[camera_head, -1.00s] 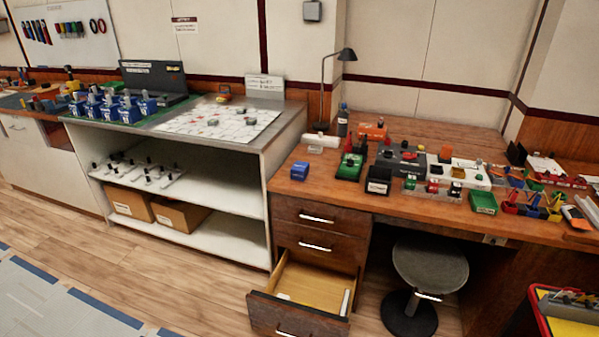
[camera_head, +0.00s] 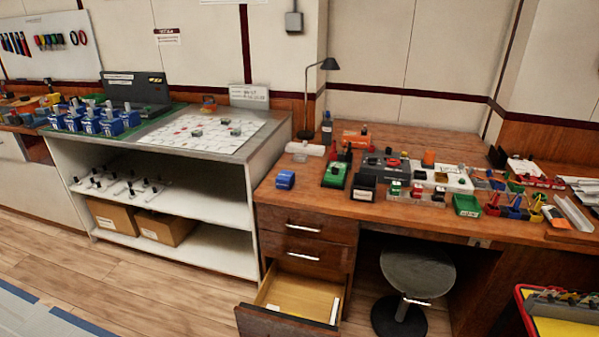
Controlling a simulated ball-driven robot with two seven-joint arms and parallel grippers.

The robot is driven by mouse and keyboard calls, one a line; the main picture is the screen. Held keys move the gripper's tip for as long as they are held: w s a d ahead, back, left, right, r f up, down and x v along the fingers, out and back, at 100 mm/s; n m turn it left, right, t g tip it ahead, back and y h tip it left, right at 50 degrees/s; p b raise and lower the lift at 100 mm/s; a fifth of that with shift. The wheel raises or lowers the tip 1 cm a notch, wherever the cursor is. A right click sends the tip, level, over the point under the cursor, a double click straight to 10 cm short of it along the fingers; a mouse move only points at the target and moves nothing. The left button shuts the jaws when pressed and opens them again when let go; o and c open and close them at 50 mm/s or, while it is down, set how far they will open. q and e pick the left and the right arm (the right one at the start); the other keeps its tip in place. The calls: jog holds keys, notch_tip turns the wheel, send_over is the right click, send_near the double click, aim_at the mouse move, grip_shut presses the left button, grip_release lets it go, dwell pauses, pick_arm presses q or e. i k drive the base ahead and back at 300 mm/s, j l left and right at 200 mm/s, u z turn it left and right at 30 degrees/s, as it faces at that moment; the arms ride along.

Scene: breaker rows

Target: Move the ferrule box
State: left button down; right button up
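No label lets me tell for sure which item is the ferrule box. A small blue box (camera_head: 285,180) sits alone near the left front edge of the wooden desk (camera_head: 310,212). A green open box (camera_head: 467,205) stands near the desk's front edge, further right. A dark box (camera_head: 364,187) stands between them, beside a green device (camera_head: 335,174). The top drawer-like front rows are closed, and the lowest drawer (camera_head: 300,295) is pulled open with a pale strip at its right side. Neither of my grippers is in view.
A round stool (camera_head: 417,271) stands under the desk. A white shelf unit (camera_head: 225,252) with cardboard boxes (camera_head: 165,228) stands left of the desk. A yellow-and-red tray (camera_head: 565,326) is at the lower right. Wooden floor (camera_head: 130,280) lies clear in front of the shelves.

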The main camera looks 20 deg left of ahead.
aim_at(285, 181)
jog(key=i+j+z, duration=0.1)
jog(key=z, duration=0.25)
jog(key=j+z, duration=0.75)
jog(key=i+l, duration=0.05)
jog(key=l, duration=0.05)
